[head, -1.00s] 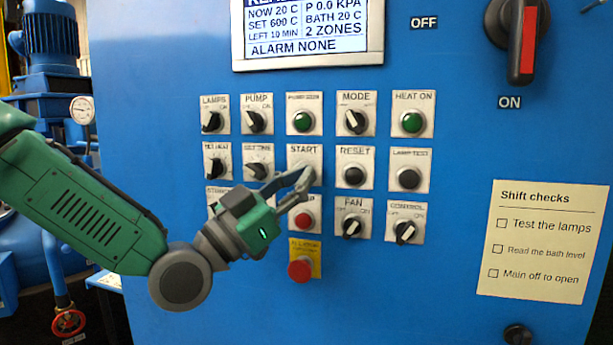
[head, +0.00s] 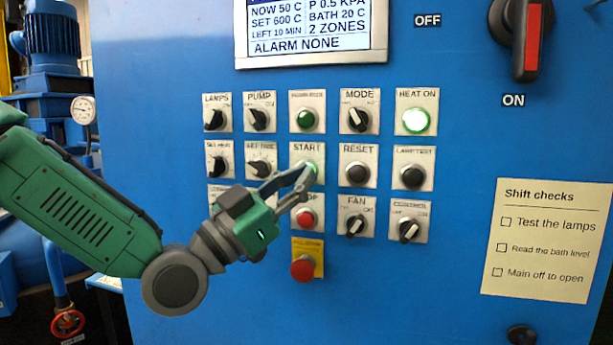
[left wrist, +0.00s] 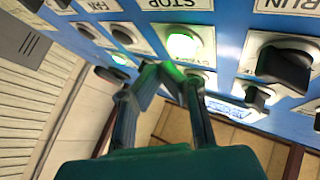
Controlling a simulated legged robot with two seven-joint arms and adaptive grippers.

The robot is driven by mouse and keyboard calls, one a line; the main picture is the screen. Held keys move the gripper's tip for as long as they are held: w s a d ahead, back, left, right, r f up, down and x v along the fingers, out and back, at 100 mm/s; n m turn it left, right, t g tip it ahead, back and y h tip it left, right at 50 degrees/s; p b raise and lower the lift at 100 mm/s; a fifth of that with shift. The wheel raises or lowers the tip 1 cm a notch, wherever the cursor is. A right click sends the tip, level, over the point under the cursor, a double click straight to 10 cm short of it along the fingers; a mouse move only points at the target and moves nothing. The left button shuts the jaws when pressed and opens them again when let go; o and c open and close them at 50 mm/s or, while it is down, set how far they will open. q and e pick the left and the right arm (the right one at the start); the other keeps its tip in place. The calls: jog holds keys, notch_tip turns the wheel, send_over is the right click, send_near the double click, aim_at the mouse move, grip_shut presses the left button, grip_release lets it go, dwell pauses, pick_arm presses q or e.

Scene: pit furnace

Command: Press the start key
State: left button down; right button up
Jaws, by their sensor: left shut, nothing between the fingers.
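The start key (head: 311,168) sits under the START label in the middle row of the blue panel and glows green. In the head view, fingertips partly cover it. A lit green button shows in the left wrist view (left wrist: 183,45), beside the STOP label. My left gripper (head: 305,178) is shut and empty, its fingertips at the key's lower edge. In the left wrist view its fingers (left wrist: 168,72) meet just beside the lit button. Whether they touch it, I cannot tell. My right gripper is not in view.
The red stop button (head: 305,219) is just below the fingers, and a red emergency button (head: 303,267) is lower. The reset button (head: 357,173) is to the right. The HEAT ON lamp (head: 416,121) is lit. The display (head: 311,30) reads NOW 50 C, ALARM NONE.

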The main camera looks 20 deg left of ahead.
pick_arm(q)
jog(key=shift+a, duration=0.1)
jog(key=shift+s+a+b, duration=0.1)
jog(key=shift+s+b, duration=0.35)
jog(key=shift+s, duration=2.1)
notch_tip(320, 180, down, 40)
jog(key=s+a+n+g+y+b, duration=0.2)
jog(key=n+g+y+b, duration=0.1)
jog(key=n+g+y, duration=0.45)
jog(key=s+a+f+n+g+y+b, duration=0.1)
jog(key=s+a+f+g+y, duration=0.3)
jog(key=s+f, duration=0.8)
jog(key=s+a+f+n+g+y+b, duration=0.1)
jog(key=s+a+f+g, duration=0.5)
jog(key=s+f, duration=0.6)
jog(key=a+y+b, duration=0.1)
jog(key=a+y, duration=0.1)
jog(key=shift+y, duration=0.35)
jog(key=shift+n, duration=0.25)
